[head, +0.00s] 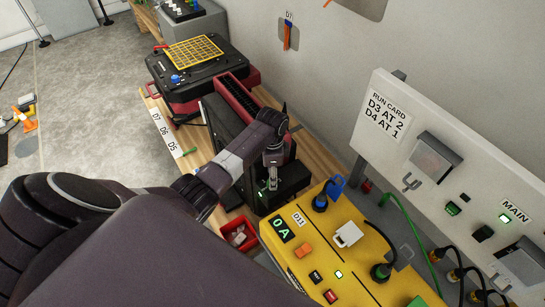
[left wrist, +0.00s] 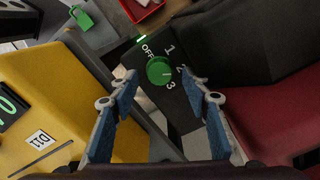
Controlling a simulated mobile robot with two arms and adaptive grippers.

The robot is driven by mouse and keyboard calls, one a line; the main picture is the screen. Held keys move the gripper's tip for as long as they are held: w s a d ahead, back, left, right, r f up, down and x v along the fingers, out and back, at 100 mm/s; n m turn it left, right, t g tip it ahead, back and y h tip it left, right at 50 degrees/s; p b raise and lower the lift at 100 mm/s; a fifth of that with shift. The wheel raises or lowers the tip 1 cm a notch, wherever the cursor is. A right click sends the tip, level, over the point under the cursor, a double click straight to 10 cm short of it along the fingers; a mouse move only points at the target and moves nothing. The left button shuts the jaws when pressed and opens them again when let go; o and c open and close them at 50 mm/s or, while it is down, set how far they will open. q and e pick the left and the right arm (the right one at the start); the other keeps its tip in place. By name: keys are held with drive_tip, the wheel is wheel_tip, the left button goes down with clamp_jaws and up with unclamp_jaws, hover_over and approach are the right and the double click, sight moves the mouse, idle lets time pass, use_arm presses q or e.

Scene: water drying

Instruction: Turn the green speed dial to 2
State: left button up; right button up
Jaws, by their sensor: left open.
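The green speed dial (left wrist: 159,71) sits on a dark panel (left wrist: 178,108) in the left wrist view, with OFF, 1, 2 and 3 printed around it. A pale mark on the dial appears to point to the lower right, near the 2 and 3 side; its exact setting is hard to tell. My left gripper (left wrist: 159,77) is open, its blue-padded fingers on either side of the dial in the picture; contact cannot be told. In the head view my left gripper (head: 271,186) points down over the black machine (head: 290,184), hiding the dial. My right gripper is out of view.
A yellow console (head: 330,240) with plugs and switches stands beside the black machine at right. A red bin (head: 240,236) is in front. A wall panel (head: 430,170) carries a run card (head: 386,113) reading D3 at 2, D4 at 1. A black unit with yellow grid (head: 193,52) stands behind.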

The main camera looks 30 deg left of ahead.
use_arm(q)
drive_tip(key=shift+r, duration=3.15)
